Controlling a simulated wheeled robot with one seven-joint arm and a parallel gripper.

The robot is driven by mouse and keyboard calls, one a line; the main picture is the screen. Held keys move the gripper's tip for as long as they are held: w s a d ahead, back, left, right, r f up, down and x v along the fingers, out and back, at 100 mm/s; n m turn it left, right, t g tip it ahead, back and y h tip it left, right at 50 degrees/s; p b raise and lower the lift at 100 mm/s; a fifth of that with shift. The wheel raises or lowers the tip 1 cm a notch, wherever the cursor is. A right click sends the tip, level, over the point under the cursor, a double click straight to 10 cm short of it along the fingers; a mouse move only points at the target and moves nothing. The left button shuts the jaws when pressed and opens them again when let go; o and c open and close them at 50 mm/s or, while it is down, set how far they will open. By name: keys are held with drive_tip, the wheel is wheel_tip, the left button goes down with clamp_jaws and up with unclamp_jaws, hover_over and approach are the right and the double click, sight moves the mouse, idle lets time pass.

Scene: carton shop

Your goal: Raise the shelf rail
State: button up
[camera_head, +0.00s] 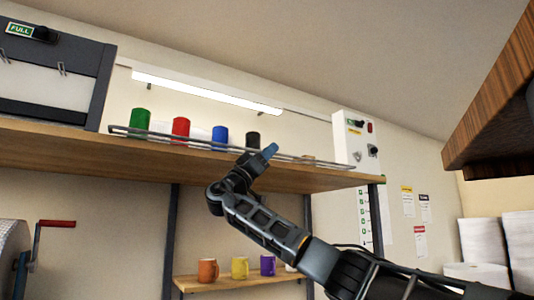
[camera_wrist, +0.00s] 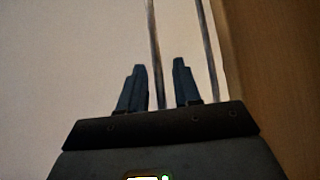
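The shelf rail (camera_head: 185,141) is a thin grey metal rail of bars along the front edge of the wooden shelf (camera_head: 60,150). It runs low, in front of the bases of several mugs. My gripper (camera_head: 270,150) is at the rail's right half, by the shelf edge. In the wrist view the two dark blue fingers of my gripper (camera_wrist: 158,70) are apart. One bar of the rail (camera_wrist: 153,35) shows between them, and a second bar is right of the right finger. Neither finger visibly presses on the bar.
Green (camera_head: 139,119), red (camera_head: 180,127), blue (camera_head: 219,136) and black (camera_head: 252,139) mugs stand behind the rail. A white control box (camera_head: 350,140) is at the shelf's right end. A brown wooden overhang (camera_head: 490,115) is at upper right. More mugs stand on a lower shelf (camera_head: 235,279).

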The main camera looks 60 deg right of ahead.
clamp_jaws()
